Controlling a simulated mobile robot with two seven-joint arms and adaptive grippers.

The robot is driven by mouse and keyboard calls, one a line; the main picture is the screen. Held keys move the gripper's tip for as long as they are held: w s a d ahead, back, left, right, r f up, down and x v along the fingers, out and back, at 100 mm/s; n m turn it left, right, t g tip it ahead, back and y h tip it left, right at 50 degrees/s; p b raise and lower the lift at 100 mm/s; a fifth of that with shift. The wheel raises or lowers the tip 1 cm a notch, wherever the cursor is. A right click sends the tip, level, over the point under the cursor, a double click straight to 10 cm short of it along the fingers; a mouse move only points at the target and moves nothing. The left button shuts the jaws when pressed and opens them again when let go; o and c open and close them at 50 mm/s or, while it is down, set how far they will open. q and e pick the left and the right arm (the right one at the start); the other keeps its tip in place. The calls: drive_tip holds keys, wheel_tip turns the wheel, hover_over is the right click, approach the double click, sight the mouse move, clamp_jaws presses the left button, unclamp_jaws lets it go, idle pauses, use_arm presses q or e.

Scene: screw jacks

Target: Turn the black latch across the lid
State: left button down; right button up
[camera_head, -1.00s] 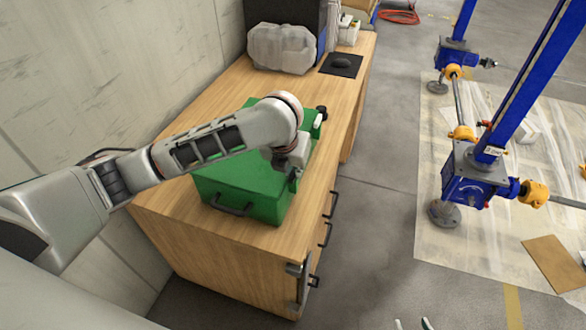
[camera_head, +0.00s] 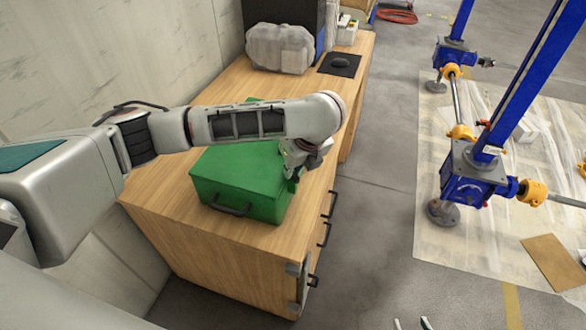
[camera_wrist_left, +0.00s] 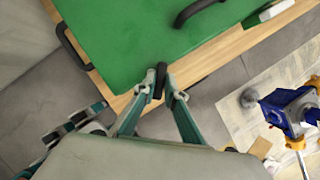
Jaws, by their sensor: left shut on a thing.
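A green box (camera_head: 243,180) with a flat lid stands on the wooden cabinet, a black handle (camera_head: 232,209) on its near side. The lid (camera_wrist_left: 130,35) also shows in the left wrist view, with a black handle (camera_wrist_left: 198,10) on it. My left gripper (camera_head: 291,176) is at the box's right edge. In the left wrist view its fingertips (camera_wrist_left: 160,86) are shut on the small black latch (camera_wrist_left: 160,78) at the lid's edge. The fingers hide part of the latch. My right gripper (camera_head: 412,325) shows only its two fingertips at the bottom edge, apart and empty.
The wooden cabinet top (camera_head: 190,225) has bare room in front of the box. A grey wrapped bundle (camera_head: 280,48) and a black mat (camera_head: 340,64) lie at its far end. A wall stands at left. Blue screw jacks (camera_head: 470,185) stand on the floor at right.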

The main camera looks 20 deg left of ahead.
use_arm(q)
drive_tip(key=n, duration=0.1)
drive_tip(key=n+g, duration=0.1)
drive_tip(key=n, duration=0.2)
drive_tip(key=shift+w+r+n+y, duration=0.1)
drive_tip(key=shift+w+n+y, duration=0.2)
drive_tip(key=shift+y, duration=0.1)
drive_tip(key=shift+n+g, duration=0.9)
drive_tip(key=shift+n, duration=1)
drive_tip(key=c, duration=2.1)
unclamp_jaws()
drive_tip(key=shift+s, duration=0.1)
drive_tip(key=shift+d, duration=0.1)
drive_tip(key=v, duration=1.2)
drive_tip(key=shift+d, duration=0.1)
